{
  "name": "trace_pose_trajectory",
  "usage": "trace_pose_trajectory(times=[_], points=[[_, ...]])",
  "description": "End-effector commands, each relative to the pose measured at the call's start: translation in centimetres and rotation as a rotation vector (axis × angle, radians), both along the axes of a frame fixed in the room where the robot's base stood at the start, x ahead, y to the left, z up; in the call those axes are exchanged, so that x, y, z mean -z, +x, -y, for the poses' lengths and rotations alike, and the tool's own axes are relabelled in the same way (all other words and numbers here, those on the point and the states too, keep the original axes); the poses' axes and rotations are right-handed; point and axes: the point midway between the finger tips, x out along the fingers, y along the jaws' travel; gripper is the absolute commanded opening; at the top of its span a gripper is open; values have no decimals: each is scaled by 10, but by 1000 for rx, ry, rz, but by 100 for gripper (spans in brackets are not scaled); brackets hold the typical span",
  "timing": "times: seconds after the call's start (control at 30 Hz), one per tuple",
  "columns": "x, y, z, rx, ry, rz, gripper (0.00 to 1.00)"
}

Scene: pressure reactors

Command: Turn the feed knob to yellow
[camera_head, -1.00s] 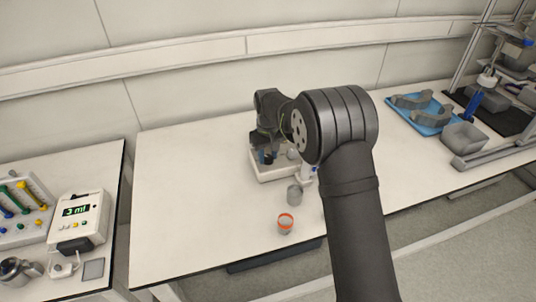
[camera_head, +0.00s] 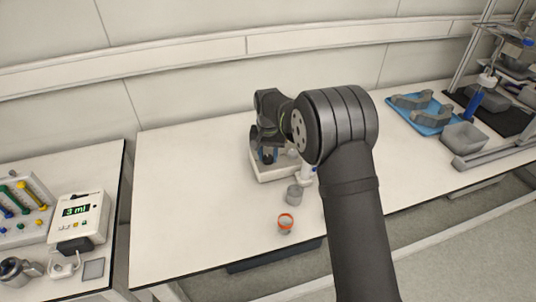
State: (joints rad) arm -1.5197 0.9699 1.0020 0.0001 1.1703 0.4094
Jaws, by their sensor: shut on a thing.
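My gripper (camera_head: 267,153) points down at a unit with a white base (camera_head: 272,175) in the middle of the bench. Its fingers are small and dark here, partly hidden by my wrist. They are shut on a small dark part on top of the unit, which I take to be the feed knob. The knob itself is mostly covered, and I cannot read any colour marks or where it points. A bit of blue shows beside the fingers. My arm hides the right part of the unit.
A grey cup (camera_head: 294,194) and an orange-rimmed cup (camera_head: 285,224) stand in front of the unit. A blue tray (camera_head: 433,119) and a grey bin (camera_head: 464,136) lie at right. The bench's left half is clear.

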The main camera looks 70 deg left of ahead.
Motion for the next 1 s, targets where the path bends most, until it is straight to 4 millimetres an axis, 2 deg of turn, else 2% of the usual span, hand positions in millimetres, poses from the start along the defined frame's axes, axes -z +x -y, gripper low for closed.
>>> trace_pose_trajectory(times=[0.47,0.5,0.57,0.6,0.87,1.0], points=[[-1,0,-1,11,3,0,11],[-1,0,-1,11,3,0,42],[0,0,-1,11,3,0,54],[0,0,-1,11,2,0,56],[-1,0,0,11,1,0,56],[-12,0,-1,11,4,1,56]])
